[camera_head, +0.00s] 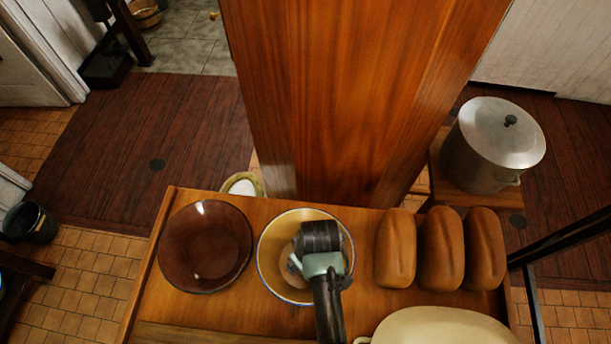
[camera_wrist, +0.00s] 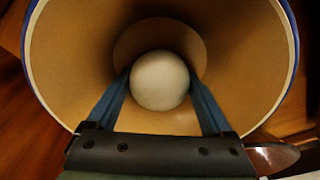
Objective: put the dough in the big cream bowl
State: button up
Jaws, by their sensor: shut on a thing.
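The big cream bowl (camera_head: 266,262) with a blue rim stands on the wooden table, between a brown plate and the loaves. It fills most of the wrist view (camera_wrist: 75,62), where I look down into it. The dough (camera_wrist: 160,80) is a pale round ball between my two blue fingers. My gripper (camera_wrist: 162,88) is shut on the dough, over or inside the bowl. I cannot tell whether the dough touches the bowl's bottom. In the head view my wrist and arm cover much of the bowl, my fingertips and most or all of the dough.
A dark brown glass plate (camera_head: 205,246) lies left of the bowl. Several brown loaves (camera_head: 441,248) stand to its right. A cream oval dish (camera_head: 440,328) is at the front right. A lidded metal pot (camera_head: 492,145) stands beyond the table. A wooden pillar (camera_head: 345,100) rises just behind the table.

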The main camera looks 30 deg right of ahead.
jog(key=shift+f, duration=0.1)
jog(key=o, duration=1.5)
jog(key=r, duration=0.4)
jog(key=s+r, duration=0.1)
jog(key=r, duration=0.7)
jog(key=shift+s+d+r, duration=0.1)
jog(key=shift+s+d, duration=0.1)
jog(key=shift+s, duration=0.2)
